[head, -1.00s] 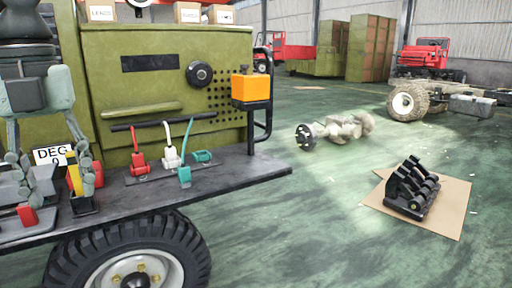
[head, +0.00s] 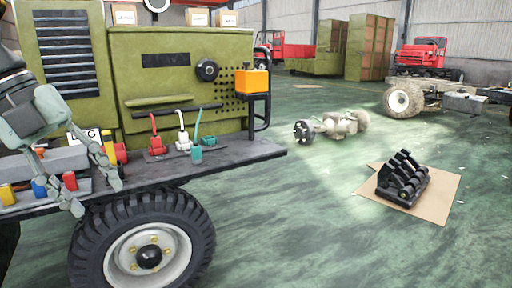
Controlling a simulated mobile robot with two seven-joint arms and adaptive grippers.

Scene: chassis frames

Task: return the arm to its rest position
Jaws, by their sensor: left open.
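My left gripper (head: 99,196) is at the far left of the head view, above and in front of the dark shelf (head: 240,151) on the green vehicle. Its grey fingers are spread apart, with nothing between them that I can make out. It partly hides a white label and a yellow and red item (head: 115,150) behind it. My left arm comes in from the left edge. My right gripper does not show.
The shelf carries red, white and teal connectors (head: 182,144) and blue and yellow pieces at left. An orange box (head: 252,81) hangs at the cart's right. A tyre (head: 147,247) is below. Black parts (head: 403,179) lie on cardboard (head: 440,205). The green floor between is open.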

